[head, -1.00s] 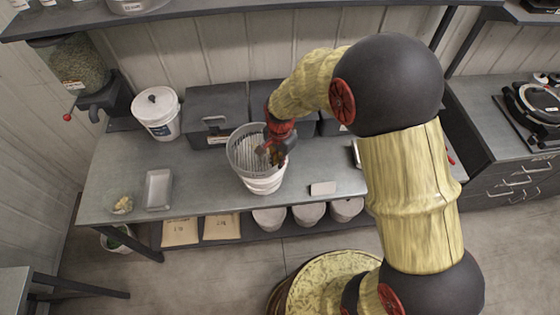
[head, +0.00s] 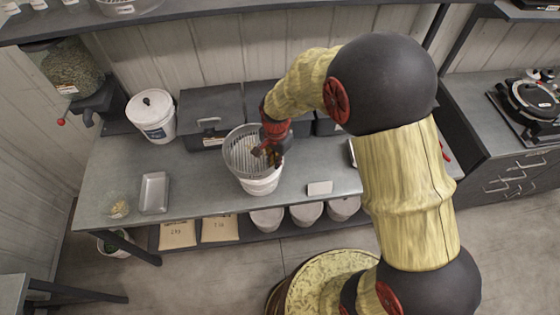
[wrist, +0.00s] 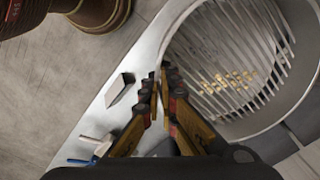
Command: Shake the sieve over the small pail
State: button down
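The sieve (head: 240,158) is a grey round drum with a slatted bottom. It sits over the white small pail (head: 260,185) on the bench, tilted slightly; I cannot tell whether it touches the pail's rim. In the wrist view the sieve (wrist: 225,60) shows several yellowish pieces (wrist: 228,80) on its slats. My gripper (head: 264,152) is at the sieve's right side. In the wrist view my gripper's fingers (wrist: 160,82) are nearly together with the sieve's rim between them. The pail's inside is hidden by the sieve.
A lidded white bucket (head: 152,115) and dark boxes (head: 210,110) stand behind. A grey tray (head: 154,192) and a clear bowl with yellowish pieces (head: 119,208) lie to the left. A small pale block (head: 320,188) lies right of the pail. The bench front between them is clear.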

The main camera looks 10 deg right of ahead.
dwell(0.3)
jog(key=shift+d, duration=1)
jog(key=shift+a, duration=1.1)
jog(key=shift+d, duration=0.1)
jog(key=shift+d, duration=1)
jog(key=shift+a, duration=1.1)
jog(key=shift+d, duration=0.1)
